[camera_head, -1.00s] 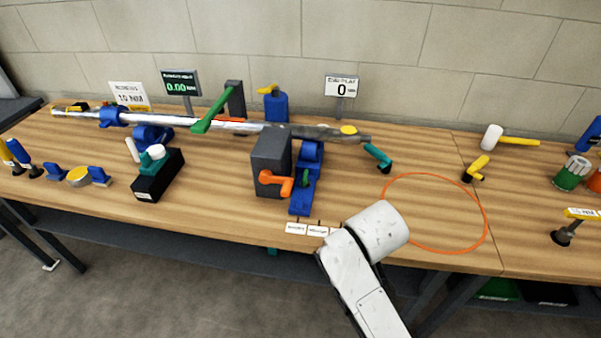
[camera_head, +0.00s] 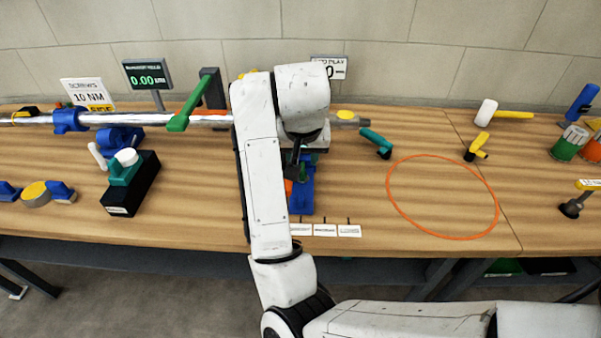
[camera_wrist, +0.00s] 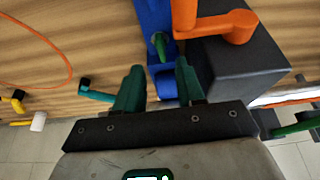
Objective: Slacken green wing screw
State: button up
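The green wing screw (camera_wrist: 160,45) sits on the blue clamp stand (camera_wrist: 150,15) in the wrist view. My gripper (camera_wrist: 159,66) has two dark teal fingers, spread apart and empty. The screw lies just beyond the fingertips, near the middle of the gap; I cannot tell whether either finger touches it. In the head view, my arm covers much of the stand (camera_head: 303,196), and my gripper (camera_head: 291,172) is a dark shape in front of it. The screw is hard to make out there.
An orange lever (camera_wrist: 218,25) on a dark block (camera_wrist: 240,65) stands close beside the right finger in the wrist view. A long metal shaft (camera_head: 180,119) runs along the back. A teal-handled tool (camera_head: 376,141) lies to the right. The orange circle (camera_head: 442,235) encloses bare wood.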

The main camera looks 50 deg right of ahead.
aim_at(302, 173)
jog(key=b+x, duration=0.1)
jog(key=x, duration=0.7)
jog(key=shift+f, duration=0.15)
jog(key=shift+c, duration=0.3)
grip_shut()
